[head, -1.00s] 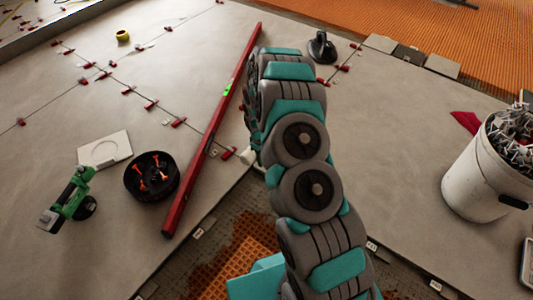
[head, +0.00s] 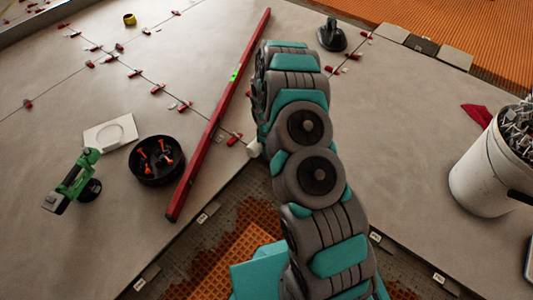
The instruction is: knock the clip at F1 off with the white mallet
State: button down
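A small white cylindrical end, probably the head of the white mallet (head: 254,149), shows just left of my arm, above the corner of the tiled floor. The rest of the mallet is hidden. My gripper is hidden behind my arm, so its hold cannot be seen. A red clip (head: 234,139) stands on a tile joint just left of the white end, with a small gap in the picture. Other red clips (head: 158,89) line the joints to the upper left. Small white labels (head: 203,217) sit along the tile edge, too small to read, so I cannot tell which clip is F1.
A long red spirit level (head: 218,116) lies left of my arm. A black bucket (head: 156,160), a green tool (head: 72,182) and a white plate (head: 110,133) are left. A white bucket of clips (head: 485,175) is right. A black suction cup (head: 331,35) stands beyond.

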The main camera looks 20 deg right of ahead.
jog(key=w+d, duration=0.1)
jog(key=w+d+b, duration=0.1)
jog(key=d, duration=0.1)
jog(key=shift+w+d+f, duration=0.1)
jog(key=shift+w+d, duration=0.1)
jog(key=shift+w, duration=0.05)
jog(key=shift+r, duration=0.2)
notch_tip(320, 180, up, 7)
jog(key=s+a+p, duration=0.1)
jog(key=p, duration=0.1)
jog(key=shift+f, duration=0.15)
jog(key=shift+a, duration=0.15)
